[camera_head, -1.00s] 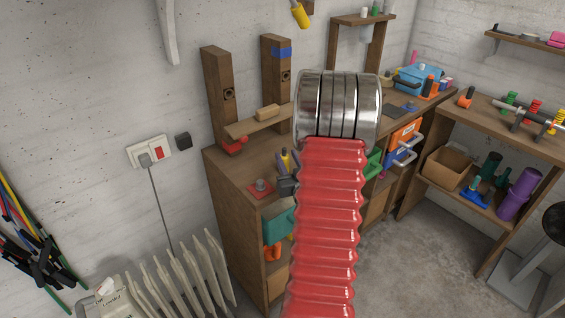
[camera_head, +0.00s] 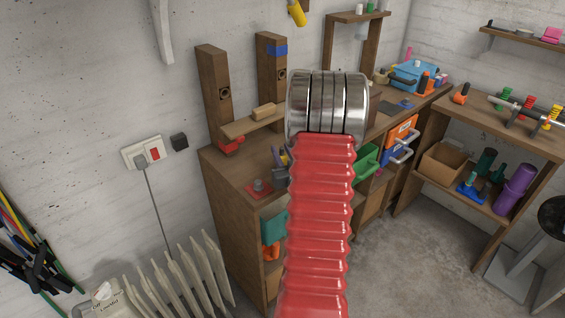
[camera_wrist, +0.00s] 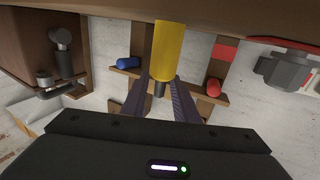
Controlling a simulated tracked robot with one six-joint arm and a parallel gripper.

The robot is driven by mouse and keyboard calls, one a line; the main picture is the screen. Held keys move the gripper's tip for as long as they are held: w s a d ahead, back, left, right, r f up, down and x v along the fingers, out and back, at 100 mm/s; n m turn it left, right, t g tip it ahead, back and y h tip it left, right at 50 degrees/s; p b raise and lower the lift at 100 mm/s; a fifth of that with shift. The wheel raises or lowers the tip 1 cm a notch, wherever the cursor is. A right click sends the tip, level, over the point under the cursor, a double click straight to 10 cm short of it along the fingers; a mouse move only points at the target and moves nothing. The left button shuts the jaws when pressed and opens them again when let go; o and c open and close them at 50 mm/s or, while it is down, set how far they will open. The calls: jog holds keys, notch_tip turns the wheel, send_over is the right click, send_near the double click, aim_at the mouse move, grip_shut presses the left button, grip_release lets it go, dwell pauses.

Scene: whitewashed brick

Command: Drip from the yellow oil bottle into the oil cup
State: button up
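The yellow oil bottle (camera_wrist: 169,50) is in the upper middle of the wrist view, its dark nozzle (camera_wrist: 160,89) toward the bottom of that picture. In the head view my red arm hides most of the gripper and bottle. A grey piece on a red base (camera_head: 260,188) stands on the bench, left of my arm; I cannot tell whether it is the oil cup.
The wooden bench (camera_head: 228,168) carries two upright posts (camera_head: 215,88) joined by a crosspiece. A blue box (camera_head: 413,75) stands at its far end. Shelves (camera_head: 477,192) stand to the right, a radiator (camera_head: 185,285) at lower left. Floor between is open.

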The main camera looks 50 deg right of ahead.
grip_shut()
jog(key=shift+r, duration=0.1)
dwell(0.3)
jog(key=shift+r, duration=4.95)
jog(key=w+a+f+n+t+y, duration=0.1)
jog(key=w+a+f+n+y, duration=0.15)
jog(key=w+a, duration=0.7)
jog(key=w+a+f+n+t+y, duration=0.1)
jog(key=w+a+f+t+y, duration=0.15)
jog(key=w+a, duration=0.7)
jog(key=a+f+n+y, duration=0.1)
jog(key=a+n+y, duration=0.1)
jog(key=a, duration=1.3)
jog(key=a+f+n+y, duration=0.1)
jog(key=a+f+y, duration=0.1)
jog(key=a, duration=1.3)
jog(key=shift+s+a+f+n+y, duration=0.2)
jog(key=shift+a+f+n+y, duration=0.15)
jog(key=shift+y, duration=0.45)
